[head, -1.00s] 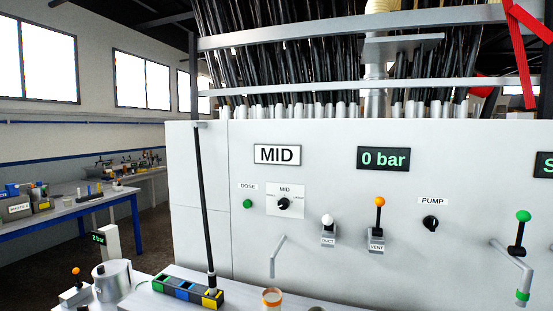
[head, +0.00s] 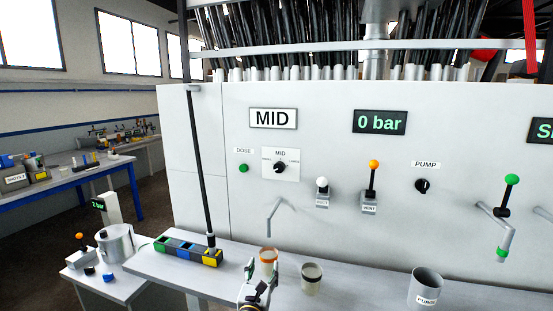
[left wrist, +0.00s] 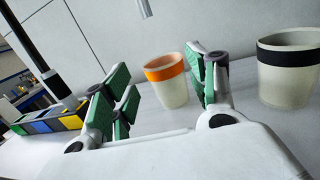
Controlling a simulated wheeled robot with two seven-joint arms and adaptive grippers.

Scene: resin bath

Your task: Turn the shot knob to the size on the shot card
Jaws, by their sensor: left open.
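The shot knob (head: 280,167) is a small black dial on a white plate on the machine's front panel, in the head view. The plate reads MID above the knob, with smaller words at either side; I cannot tell exactly where the pointer stands. The shot card (head: 273,118) above it reads MID in large black letters. My left gripper (head: 260,283) is at the bottom of the head view, below and in front of the panel, well apart from the knob. It is open and empty; its green-padded fingers (left wrist: 160,85) stand apart in the left wrist view. My right gripper is not seen.
An orange-banded cup (head: 268,258) and a black-banded cup (head: 311,280) stand on the bench near my left gripper. The green DOSE button (head: 243,168), a bent spout (head: 272,215) and the DUCT lever (head: 322,190) surround the knob. A purge cup (head: 425,288) stands farther right.

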